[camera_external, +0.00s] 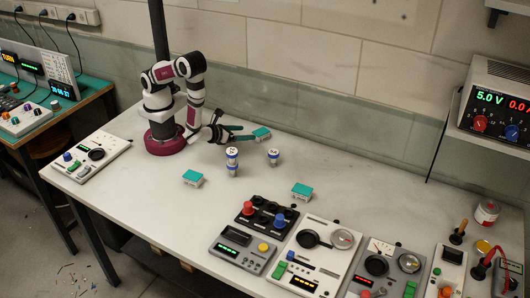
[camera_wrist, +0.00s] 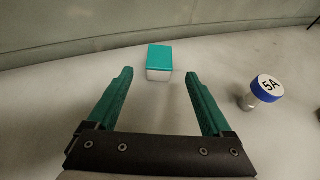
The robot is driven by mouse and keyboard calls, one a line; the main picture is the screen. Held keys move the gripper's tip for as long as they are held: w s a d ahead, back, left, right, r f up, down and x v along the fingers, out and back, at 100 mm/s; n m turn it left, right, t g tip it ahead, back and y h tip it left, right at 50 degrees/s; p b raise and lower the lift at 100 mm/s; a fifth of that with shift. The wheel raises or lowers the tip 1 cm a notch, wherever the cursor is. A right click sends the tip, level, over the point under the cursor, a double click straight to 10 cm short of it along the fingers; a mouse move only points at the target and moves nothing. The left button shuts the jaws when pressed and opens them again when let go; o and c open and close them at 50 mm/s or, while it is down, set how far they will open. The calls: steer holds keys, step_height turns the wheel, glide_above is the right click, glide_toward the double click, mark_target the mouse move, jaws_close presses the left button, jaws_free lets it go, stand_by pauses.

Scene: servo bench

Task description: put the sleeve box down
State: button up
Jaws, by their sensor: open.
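A small white box with a teal top, which fits the sleeve box (camera_external: 262,133), rests on the bench near the back wall. In the wrist view the box (camera_wrist: 160,60) sits straight ahead, just beyond the fingertips and in line with the gap between them. My gripper (camera_external: 246,132) is low over the bench with its teal fingers spread; it also shows in the wrist view (camera_wrist: 159,76). Nothing is between the fingers. Two similar teal-topped boxes stand on the bench, one nearer the front (camera_external: 193,178) and one to the right (camera_external: 302,191); no labels are readable on them.
A white cylinder with a blue band (camera_external: 232,161) and a shorter one (camera_external: 273,157) stand in front of my gripper. A blue-rimmed cylinder marked 5A (camera_wrist: 266,90) is at right in the wrist view. Control panels (camera_external: 240,250) line the front right. The bench's left middle is clear.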

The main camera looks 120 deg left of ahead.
steer(key=v, duration=0.3)
steer(key=shift+d, duration=0.1)
steer(key=s+a+r+n+g+h, duration=0.2)
steer(key=s+a+r+n+g, duration=0.1)
steer(key=s+r+n+g, duration=0.75)
steer(key=s+d+r+n+t+h, duration=0.4)
steer(key=d+r+n+t+h, duration=0.1)
steer(key=d+h, duration=0.3)
steer(key=shift+d+r+n+h, duration=0.4)
steer(key=shift+d+r+n, duration=0.35)
steer(key=shift+d, duration=0.15)
steer(key=shift+s, duration=0.1)
